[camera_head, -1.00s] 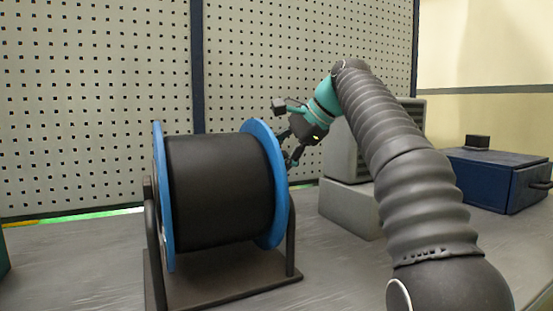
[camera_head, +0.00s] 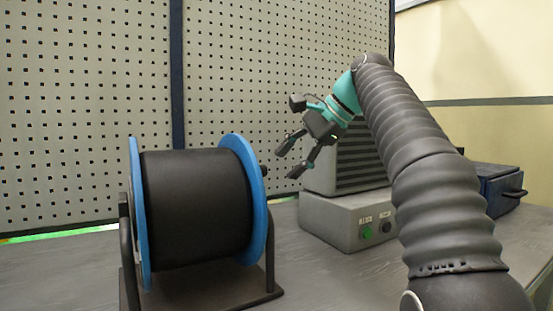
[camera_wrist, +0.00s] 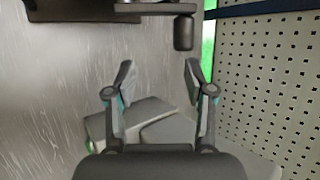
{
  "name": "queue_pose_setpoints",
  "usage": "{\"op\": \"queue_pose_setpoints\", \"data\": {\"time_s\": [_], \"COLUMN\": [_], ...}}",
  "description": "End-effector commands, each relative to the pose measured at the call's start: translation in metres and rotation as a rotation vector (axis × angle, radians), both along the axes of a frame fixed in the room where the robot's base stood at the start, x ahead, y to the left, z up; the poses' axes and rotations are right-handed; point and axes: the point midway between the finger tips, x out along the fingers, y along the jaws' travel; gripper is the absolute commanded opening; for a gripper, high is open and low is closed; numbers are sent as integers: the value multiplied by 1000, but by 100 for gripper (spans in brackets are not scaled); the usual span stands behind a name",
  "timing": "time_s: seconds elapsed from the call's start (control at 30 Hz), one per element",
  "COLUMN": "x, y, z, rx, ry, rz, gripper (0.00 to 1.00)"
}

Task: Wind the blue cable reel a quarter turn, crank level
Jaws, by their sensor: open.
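The cable reel has two blue flanges (camera_head: 256,205) around a dark drum (camera_head: 195,208), held in a dark stand (camera_head: 270,293). In the head view only a small dark crank knob (camera_head: 264,170) shows beyond the right flange. In the wrist view the crank arm (camera_wrist: 155,8) runs across the top, and its dark handle (camera_wrist: 183,32) points toward my gripper on the pegboard side. My gripper (camera_head: 287,163) is open and empty, to the right of the reel and apart from the handle. Its spread fingers also show in the wrist view (camera_wrist: 160,70).
A grey machine (camera_head: 340,218) with a green and a dark button stands behind my gripper, right of the reel. A blue box (camera_head: 500,188) is farther right. The pegboard (camera_head: 80,100) closes off the back. The bench (camera_head: 335,285) is clear in front.

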Motion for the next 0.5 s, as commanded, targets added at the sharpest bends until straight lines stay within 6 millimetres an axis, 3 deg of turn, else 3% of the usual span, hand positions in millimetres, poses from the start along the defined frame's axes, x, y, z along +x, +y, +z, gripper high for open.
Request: {"op": "queue_pose_setpoints", "data": {"time_s": [0.2, 0.5], "x": [-19, -30], "y": [-39, -64], "z": [0, 0], "rx": [1, 0], "ry": [0, 1], "rz": [-5, -1], "gripper": [54, 54]}}
